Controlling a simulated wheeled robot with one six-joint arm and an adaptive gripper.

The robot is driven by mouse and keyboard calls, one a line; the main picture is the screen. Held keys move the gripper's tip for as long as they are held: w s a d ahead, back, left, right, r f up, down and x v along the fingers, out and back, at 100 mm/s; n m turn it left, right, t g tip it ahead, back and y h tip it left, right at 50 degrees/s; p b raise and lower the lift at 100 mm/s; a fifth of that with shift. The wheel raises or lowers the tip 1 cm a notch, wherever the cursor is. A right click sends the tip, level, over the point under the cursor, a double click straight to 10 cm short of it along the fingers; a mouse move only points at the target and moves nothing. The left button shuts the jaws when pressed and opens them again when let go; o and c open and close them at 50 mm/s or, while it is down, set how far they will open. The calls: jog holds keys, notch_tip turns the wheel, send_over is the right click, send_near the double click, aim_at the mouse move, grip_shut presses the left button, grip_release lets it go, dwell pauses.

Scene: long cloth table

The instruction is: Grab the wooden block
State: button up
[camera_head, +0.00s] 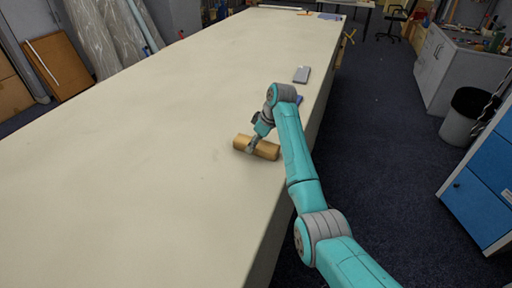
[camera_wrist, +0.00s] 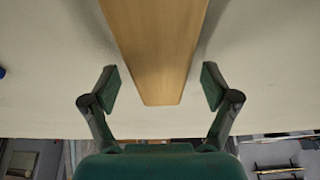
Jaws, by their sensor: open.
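The wooden block (camera_head: 266,149) lies on the long cloth-covered table near its right edge in the head view. In the wrist view the wooden block (camera_wrist: 156,50) runs from the top edge down to between the fingers, its near end showing. My gripper (camera_head: 251,146) is at the block in the head view and hides part of it. In the wrist view my gripper (camera_wrist: 160,88) is open, with one finger on each side of the block and a gap on both sides.
The table (camera_head: 130,150) is mostly bare to the left. A grey flat object (camera_head: 302,74) lies farther back near the right edge, and a small blue thing (camera_head: 299,99) shows beside my arm. A bin (camera_head: 465,117) and cabinets stand on the floor at right.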

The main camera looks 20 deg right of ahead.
jog(key=shift+w+a+f, duration=0.1)
jog(key=shift+w+f, duration=0.05)
jog(key=shift+f, duration=0.4)
jog(key=c, duration=1.4)
jog(key=shift+c, duration=0.2)
jog(key=shift+r, duration=0.2)
